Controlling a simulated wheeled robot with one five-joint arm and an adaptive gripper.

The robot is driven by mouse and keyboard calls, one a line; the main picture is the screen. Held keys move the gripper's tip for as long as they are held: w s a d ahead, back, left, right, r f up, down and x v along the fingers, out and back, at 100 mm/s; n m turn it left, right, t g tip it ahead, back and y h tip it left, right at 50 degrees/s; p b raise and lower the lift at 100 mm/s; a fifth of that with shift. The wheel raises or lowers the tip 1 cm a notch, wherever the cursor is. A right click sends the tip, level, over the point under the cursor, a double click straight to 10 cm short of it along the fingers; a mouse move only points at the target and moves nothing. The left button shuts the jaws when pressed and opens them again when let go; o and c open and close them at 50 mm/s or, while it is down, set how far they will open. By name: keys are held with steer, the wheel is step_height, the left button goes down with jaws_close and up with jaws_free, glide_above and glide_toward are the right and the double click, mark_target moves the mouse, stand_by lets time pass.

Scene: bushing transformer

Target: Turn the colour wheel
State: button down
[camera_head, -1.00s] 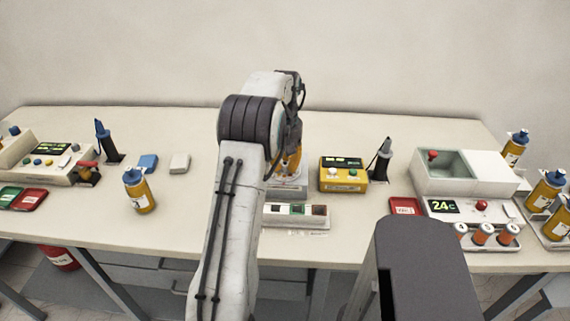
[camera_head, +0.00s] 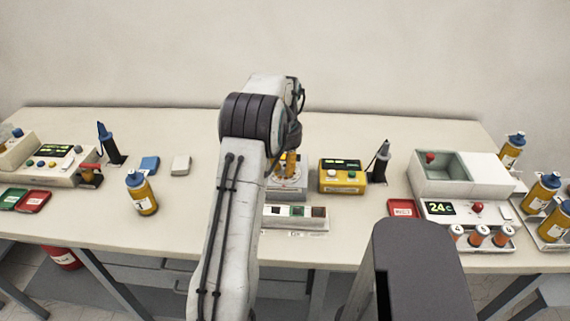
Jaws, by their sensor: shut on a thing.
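The arm reaches over the bench to a small light-grey unit (camera_head: 287,194) in the middle. The arm covers its left side. A round pale part, which looks like the colour wheel (camera_head: 299,184), shows on top, mostly hidden. My gripper (camera_head: 291,168) points down at this part, with an orange piece showing between the dark parts. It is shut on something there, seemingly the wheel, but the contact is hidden. A grey strip with coloured windows (camera_head: 299,217) lies in front of the unit.
A yellow box with buttons (camera_head: 342,179) stands close on the right, then a dark pen-like tool (camera_head: 381,160). A white bath unit (camera_head: 470,178) is further right. A yellow bottle (camera_head: 142,196) stands left of the arm. The bench front is mostly clear.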

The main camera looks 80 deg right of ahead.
mark_target(285, 166)
steer(key=shift+a+f+m, duration=0.1)
steer(key=shift+f+m, duration=0.05)
steer(key=shift+m, duration=0.65)
steer(key=c, duration=1.1)
jaws_free()
steer(key=shift+o, duration=0.2)
step_height(285, 166, up, 12)
stand_by(0.3)
